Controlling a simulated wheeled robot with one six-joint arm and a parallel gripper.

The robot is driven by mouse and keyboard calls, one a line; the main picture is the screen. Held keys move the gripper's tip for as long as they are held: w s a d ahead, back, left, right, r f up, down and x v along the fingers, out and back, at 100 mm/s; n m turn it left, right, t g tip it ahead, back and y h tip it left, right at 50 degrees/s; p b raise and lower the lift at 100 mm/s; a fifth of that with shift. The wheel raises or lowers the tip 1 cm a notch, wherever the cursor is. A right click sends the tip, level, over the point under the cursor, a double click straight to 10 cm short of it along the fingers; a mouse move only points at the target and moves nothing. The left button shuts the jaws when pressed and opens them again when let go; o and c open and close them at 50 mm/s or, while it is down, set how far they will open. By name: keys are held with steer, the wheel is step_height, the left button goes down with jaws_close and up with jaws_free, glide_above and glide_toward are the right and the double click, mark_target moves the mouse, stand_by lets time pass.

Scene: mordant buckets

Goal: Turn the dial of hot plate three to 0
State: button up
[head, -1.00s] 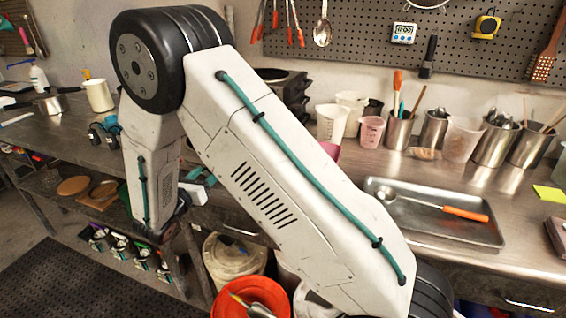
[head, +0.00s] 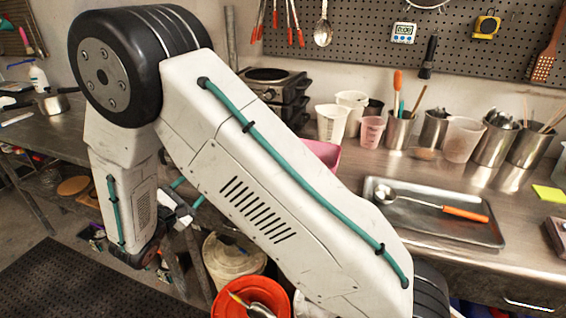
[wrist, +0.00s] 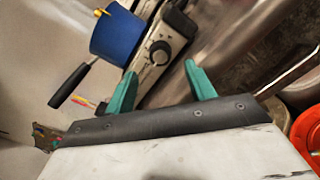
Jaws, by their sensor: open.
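In the wrist view, a hot plate (wrist: 150,77) with a pale metal front panel shows beyond my gripper. Its round black dial (wrist: 161,53) sits on that panel, between and past my fingertips. The dial's setting and the plate's number are too small to read. A blue pot (wrist: 118,36) with a black handle stands on the hot plate. My gripper (wrist: 160,68) is open, with two green fingers apart and nothing between them. No contact with the dial shows. In the head view, my arm hides this hot plate; parts of the green fingers show beside the arm.
In the head view, a black stacked appliance (head: 268,88) stands on the steel counter behind my arm. A metal tray (head: 455,230) with an orange-handled ladle (head: 465,213) lies at right. An orange bucket (head: 262,291) stands below the counter. In the wrist view, the pot's handle (wrist: 70,86) sticks out left.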

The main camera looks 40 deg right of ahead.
steer(key=s+d+r+m+g+y, duration=0.3)
steer(key=s+d+r+m+g, duration=0.2)
steer(key=s, duration=0.6)
steer(key=s+d+r+m+g+y, duration=0.3)
steer(key=s+d+r+m+g, duration=0.3)
steer(key=s+d+r, duration=0.3)
steer(key=shift+s+d+r+m+g, duration=0.3)
steer(key=shift+s+r+g, duration=0.1)
steer(key=shift+s, duration=0.75)
steer(key=s+a+r+m+t+y, duration=0.1)
steer(key=s+a+m+y, duration=0.1)
steer(key=s+y, duration=0.2)
steer(key=s+a+r+m+t+y, duration=0.1)
steer(key=s+a+m+t+y, duration=0.1)
steer(key=s+y, duration=0.3)
steer(key=s+a, duration=0.1)
steer(key=s, duration=0.3)
steer(key=shift+s+a+r+m, duration=0.2)
steer(key=shift+s+r+m, duration=0.1)
steer(key=shift+s, duration=0.1)
